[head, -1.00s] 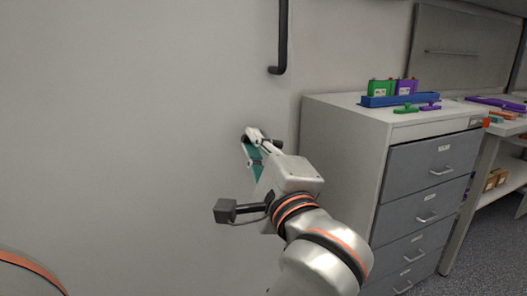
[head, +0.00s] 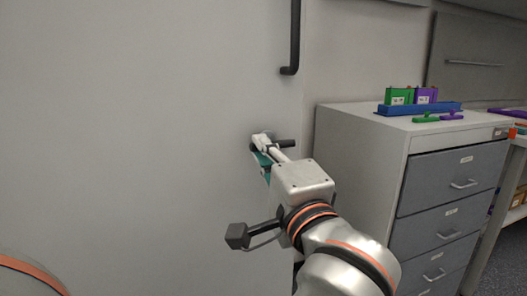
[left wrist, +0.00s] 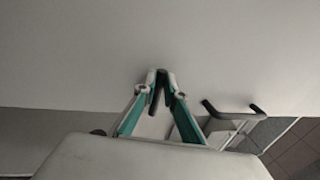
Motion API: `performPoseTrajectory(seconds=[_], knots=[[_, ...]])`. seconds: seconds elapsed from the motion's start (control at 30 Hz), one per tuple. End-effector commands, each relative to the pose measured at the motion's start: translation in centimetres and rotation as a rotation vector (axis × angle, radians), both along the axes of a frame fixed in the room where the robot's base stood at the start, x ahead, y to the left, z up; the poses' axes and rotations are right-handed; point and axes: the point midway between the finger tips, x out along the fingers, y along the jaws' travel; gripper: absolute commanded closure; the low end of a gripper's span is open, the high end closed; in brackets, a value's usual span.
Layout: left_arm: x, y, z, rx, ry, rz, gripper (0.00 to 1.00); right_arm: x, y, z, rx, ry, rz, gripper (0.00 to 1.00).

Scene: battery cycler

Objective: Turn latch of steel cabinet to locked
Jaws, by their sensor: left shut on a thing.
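The steel cabinet's large pale door (head: 140,120) fills the left and middle of the head view. Its latch (head: 286,143) is a short dark bar on the door, below the long black door handle (head: 295,40), and its visible end points right, about level. My left gripper (head: 262,146) is at the latch, its fingers closed on it and hiding part of it. In the left wrist view the fingertips (left wrist: 163,78) come together at the door around the dark latch bar (left wrist: 156,98). My right gripper is not in view.
A grey drawer unit (head: 362,132) stands right of the cabinet, close to my left arm. On top are a blue tray (head: 445,107), green and purple battery-like blocks and small clips. The black handle also shows in the left wrist view (left wrist: 232,115).

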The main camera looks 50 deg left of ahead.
Motion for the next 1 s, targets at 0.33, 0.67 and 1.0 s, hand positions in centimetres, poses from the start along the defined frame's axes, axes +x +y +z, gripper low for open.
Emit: performPoseTrajectory(seconds=[0.33, 0.67, 1.0], knots=[[0.0, 0.0, -0.1, -0.002, 0.001, 0.0, 0.72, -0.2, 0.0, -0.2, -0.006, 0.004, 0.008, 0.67], [-0.4, -1.4, -0.4, -0.002, 0.003, -0.003, 0.72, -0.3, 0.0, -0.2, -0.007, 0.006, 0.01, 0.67], [-2.4, -5.9, -1.4, -0.004, 0.002, -0.002, 0.72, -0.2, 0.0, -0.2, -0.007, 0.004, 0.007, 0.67]])
